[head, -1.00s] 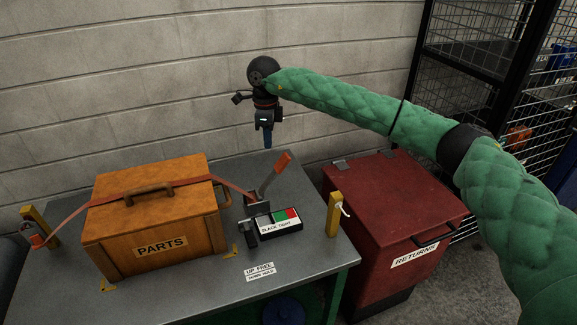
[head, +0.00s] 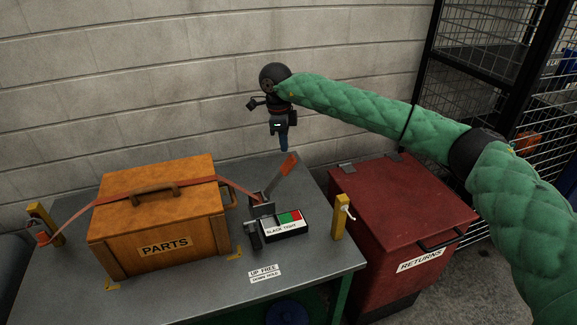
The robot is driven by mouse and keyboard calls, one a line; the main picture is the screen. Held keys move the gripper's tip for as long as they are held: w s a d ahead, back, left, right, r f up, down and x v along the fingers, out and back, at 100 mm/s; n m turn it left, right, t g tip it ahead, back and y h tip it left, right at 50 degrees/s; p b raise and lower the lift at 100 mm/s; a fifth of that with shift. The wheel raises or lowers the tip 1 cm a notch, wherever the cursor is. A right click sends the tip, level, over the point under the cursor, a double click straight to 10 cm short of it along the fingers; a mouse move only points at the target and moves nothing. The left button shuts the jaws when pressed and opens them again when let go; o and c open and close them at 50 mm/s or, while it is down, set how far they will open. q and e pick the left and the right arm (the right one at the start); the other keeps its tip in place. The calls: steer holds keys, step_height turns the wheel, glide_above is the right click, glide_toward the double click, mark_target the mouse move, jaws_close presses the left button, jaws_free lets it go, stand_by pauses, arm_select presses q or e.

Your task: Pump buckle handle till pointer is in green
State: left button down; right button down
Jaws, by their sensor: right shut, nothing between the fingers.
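The buckle handle (head: 283,174), a grey lever with an orange-red grip, stands tilted up and to the right from the ratchet buckle (head: 261,206) on the bench. A gauge box (head: 284,223) beside it has white, green and red zones and a label reading "SLACK TIGHT". The pointer is too small to make out. An orange strap (head: 150,187) runs over the wooden PARTS box (head: 160,228) to the buckle. My right gripper (head: 283,143) is shut and empty, pointing down just above and behind the handle's grip, apart from it. My left gripper is not in view.
The grey bench (head: 200,290) has a label (head: 264,273) near its front, its lower line hard to read. Yellow posts stand at the left (head: 45,222) and right (head: 340,217). A red RETURNS bin (head: 395,205) is right of the bench. A block wall (head: 180,80) is behind.

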mark_target(285, 165)
steer(key=f, duration=0.4)
steer(key=shift+d+f, duration=0.2)
steer(key=shift+f, duration=0.2)
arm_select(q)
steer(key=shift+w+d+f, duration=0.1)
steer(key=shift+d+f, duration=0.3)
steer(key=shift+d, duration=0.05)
